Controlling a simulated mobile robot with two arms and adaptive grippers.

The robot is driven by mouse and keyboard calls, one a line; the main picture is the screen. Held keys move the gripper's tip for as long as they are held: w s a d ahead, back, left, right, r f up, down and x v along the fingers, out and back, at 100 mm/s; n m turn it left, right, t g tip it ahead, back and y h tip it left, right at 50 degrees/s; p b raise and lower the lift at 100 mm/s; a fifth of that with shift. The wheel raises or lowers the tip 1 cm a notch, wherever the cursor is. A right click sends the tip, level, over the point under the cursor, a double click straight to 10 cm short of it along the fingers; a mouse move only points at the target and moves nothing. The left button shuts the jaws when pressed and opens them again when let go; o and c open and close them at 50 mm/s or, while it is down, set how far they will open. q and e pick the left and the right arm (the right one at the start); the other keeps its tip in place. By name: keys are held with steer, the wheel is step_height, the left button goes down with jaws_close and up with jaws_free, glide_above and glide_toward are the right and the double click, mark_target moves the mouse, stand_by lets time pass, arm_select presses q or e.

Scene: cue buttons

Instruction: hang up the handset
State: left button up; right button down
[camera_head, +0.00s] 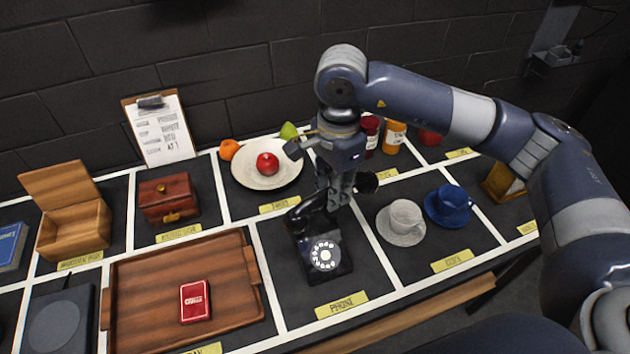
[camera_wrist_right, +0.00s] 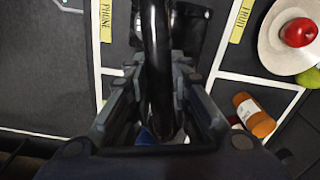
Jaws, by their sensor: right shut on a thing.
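The black handset (camera_wrist_right: 157,50) is between the fingers of my right gripper (camera_head: 336,198), which is shut on it. In the wrist view the handset runs lengthwise between the fingers of the right gripper (camera_wrist_right: 160,85). In the head view one dark end of the handset (camera_head: 367,182) sticks out to the right of the fingers. The black telephone (camera_head: 323,256) with a white dial stands on its mat cell, just below and in front of the gripper. The gripper covers the back of the phone, so I cannot tell whether handset and cradle touch. My left gripper is not in view.
A white cup on a saucer (camera_head: 402,221) and a blue cup (camera_head: 450,203) stand right of the phone. A wooden tray (camera_head: 230,260) with a red card box (camera_head: 195,301) lies left. A fruit plate (camera_head: 290,178) and jars (camera_head: 393,136) stand behind.

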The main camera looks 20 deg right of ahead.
steer(key=w+m+p, duration=0.1)
steer(key=m, duration=0.4)
steer(key=m+p, duration=0.7)
steer(key=m, duration=2.7)
glide_above(313, 222)
step_height(313, 222, down, 5)
steer(key=shift+w+f+b, duration=0.1)
steer(key=shift+f+b, duration=2.85)
steer(key=shift+f, duration=1.4)
steer(key=c, duration=1.4)
jaws_free()
